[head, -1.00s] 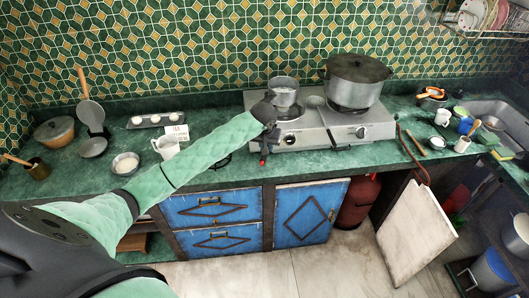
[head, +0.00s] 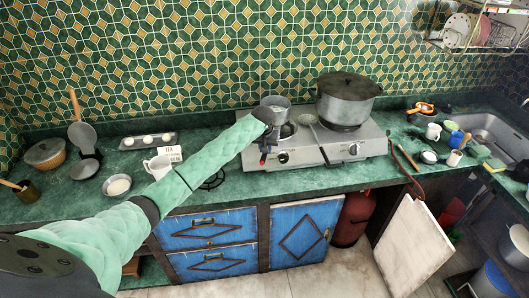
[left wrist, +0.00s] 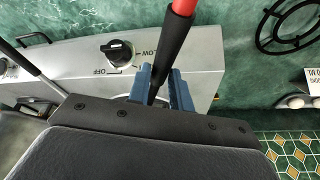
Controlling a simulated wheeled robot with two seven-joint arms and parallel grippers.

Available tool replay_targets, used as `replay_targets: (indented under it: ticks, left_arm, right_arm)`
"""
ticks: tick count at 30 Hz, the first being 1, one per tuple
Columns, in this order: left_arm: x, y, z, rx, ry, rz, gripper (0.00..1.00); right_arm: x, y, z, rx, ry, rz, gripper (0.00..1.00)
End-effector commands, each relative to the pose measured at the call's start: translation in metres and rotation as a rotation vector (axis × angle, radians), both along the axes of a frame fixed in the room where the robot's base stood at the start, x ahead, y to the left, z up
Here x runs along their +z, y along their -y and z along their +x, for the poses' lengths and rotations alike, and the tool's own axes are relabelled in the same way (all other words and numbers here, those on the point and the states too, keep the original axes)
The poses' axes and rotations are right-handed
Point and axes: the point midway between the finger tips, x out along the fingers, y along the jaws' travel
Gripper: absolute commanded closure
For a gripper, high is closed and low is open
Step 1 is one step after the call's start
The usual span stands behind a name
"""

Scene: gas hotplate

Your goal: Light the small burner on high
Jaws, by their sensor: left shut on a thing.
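The gas hotplate (head: 300,148) stands on the green counter, a small pan (head: 274,102) at its left and a large lidded pot (head: 347,98) on its right burner. The left knob (head: 284,158) is black; it also shows in the left wrist view (left wrist: 117,50) beside the printed words OFF and LOW. Its exact setting is unclear. My left gripper (head: 268,137) is at the hotplate's front left. It is shut on a black stick with a red end (left wrist: 183,8), which points down in the head view. No flame is visible; the pan and gripper hide much of the left burner.
A white mug (head: 158,166), a TEA card and a black ring stand (head: 213,180) are left of the hotplate. Cups (head: 433,131) and the sink (head: 490,130) are on the right. A white board (head: 410,245) leans below.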

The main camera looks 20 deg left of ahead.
Motion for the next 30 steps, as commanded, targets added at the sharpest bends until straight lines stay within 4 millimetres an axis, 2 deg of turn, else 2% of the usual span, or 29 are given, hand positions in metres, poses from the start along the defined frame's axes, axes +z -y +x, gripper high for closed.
replay_targets:
  ticks: [30]
  left_arm:
    - [-0.001, -0.003, 0.013, 0.0, 0.0, 0.0, 1.0]
  right_arm:
    - [0.001, -0.003, 0.0, 0.0, 0.0, 0.002, 0.41]
